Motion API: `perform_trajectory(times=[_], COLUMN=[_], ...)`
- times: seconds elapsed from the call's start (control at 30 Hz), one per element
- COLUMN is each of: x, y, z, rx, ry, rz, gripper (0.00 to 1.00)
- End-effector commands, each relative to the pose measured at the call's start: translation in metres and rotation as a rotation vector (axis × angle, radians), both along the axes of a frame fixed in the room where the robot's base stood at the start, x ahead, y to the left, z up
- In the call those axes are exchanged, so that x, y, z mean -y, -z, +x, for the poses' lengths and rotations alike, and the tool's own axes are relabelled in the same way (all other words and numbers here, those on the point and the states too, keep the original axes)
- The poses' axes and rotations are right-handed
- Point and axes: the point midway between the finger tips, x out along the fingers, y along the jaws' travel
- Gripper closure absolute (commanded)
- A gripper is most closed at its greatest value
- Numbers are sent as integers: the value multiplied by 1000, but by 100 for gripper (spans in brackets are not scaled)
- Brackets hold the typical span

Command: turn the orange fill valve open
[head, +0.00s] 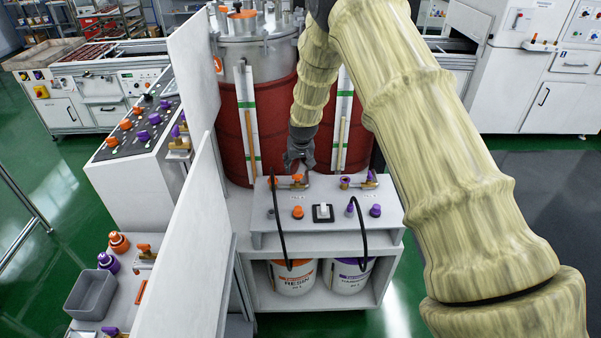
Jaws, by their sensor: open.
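An orange-handled valve (297,178) with a brass body lies at the back left of the white cart top (335,240), in front of the red drum. My gripper (300,168) points down just above and behind this valve. Its jaws are open and small in the picture; I cannot tell whether they touch the handle. A purple-handled valve (369,177) sits to the right on the same top. Another orange-handled valve (145,250) is on the lower left bench, beyond the white divider.
Orange (298,212) and purple (376,210) knobs, a white switch (322,212) and two black hoses are on the cart's top. A resin bucket (292,280) and a purple-labelled bucket (346,277) stand below. A white divider (190,240) rises at left; the red drum (225,130) stands behind.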

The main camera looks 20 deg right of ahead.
Motion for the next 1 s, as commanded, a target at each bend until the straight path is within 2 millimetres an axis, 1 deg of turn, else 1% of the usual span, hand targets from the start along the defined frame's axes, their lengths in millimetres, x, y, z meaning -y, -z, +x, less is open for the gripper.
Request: perform_trajectory(times=[0.6,0.8,1.0], x=[5,5,6], y=[60,73,78], z=[25,30,32], rx=[-2,-1,0], ry=[2,2,2], rz=[0,0,0], gripper=[42,42,42])
